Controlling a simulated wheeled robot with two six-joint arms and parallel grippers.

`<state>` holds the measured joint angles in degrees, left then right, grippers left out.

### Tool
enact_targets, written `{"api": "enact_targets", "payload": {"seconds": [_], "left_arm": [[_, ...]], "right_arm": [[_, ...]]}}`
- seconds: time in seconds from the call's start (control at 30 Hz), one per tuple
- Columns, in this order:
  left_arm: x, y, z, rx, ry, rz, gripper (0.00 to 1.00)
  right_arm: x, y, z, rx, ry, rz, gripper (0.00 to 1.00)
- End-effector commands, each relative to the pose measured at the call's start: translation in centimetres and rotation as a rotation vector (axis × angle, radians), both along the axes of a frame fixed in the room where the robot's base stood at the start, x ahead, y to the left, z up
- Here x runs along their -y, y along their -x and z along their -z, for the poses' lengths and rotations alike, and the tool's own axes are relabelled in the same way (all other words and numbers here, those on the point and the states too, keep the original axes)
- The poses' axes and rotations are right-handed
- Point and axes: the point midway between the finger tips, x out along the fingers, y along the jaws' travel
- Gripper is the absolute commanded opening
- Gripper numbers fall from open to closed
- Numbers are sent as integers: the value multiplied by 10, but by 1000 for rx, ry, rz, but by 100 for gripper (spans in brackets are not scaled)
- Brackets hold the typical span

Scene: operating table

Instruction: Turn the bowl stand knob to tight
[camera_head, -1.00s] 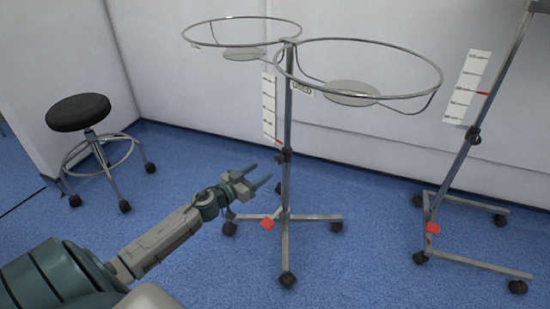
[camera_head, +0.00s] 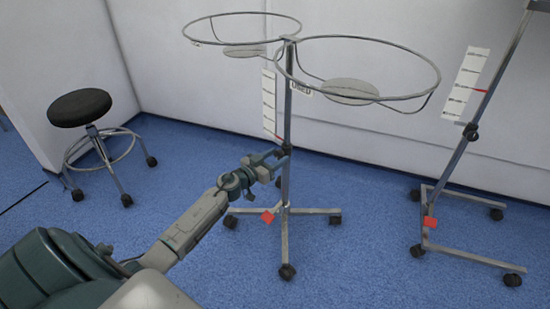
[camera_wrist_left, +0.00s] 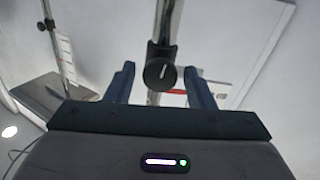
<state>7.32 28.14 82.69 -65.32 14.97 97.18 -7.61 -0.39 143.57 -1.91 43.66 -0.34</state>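The bowl stand (camera_head: 286,190) is a steel pole on a wheeled base with two wire rings at the top. Its black knob (camera_wrist_left: 160,72) sits on a black collar on the pole and carries a white line that stands nearly upright in the wrist view. My left gripper (camera_head: 281,158) is at the pole at knob height. In the wrist view the left gripper (camera_wrist_left: 162,82) is open, one finger on each side of the knob, with gaps on both sides. In the head view the gripper partly hides the knob. My right gripper is not in view.
A second wheeled stand (camera_head: 462,150) with its own black collar and scale strip is at the right. A black-topped stool (camera_head: 80,108) stands at the left. A red tag (camera_head: 267,216) is low on the bowl stand. The blue floor (camera_head: 350,265) in front is clear.

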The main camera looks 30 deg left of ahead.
Motion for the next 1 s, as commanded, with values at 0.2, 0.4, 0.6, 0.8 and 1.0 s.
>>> {"api": "enact_targets", "payload": {"seconds": [0.2,0.4,0.6,0.8,1.0], "left_arm": [[0,0,0,0,0,0,11],[0,0,0,3,-13,0,11],[0,0,-1,16,-80,0,11],[-1,0,-2,45,-220,-1,11],[-1,0,-2,81,-402,-2,11]], "right_arm": [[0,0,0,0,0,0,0],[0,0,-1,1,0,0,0],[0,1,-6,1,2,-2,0],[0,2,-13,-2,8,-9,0],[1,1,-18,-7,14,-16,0]]}}
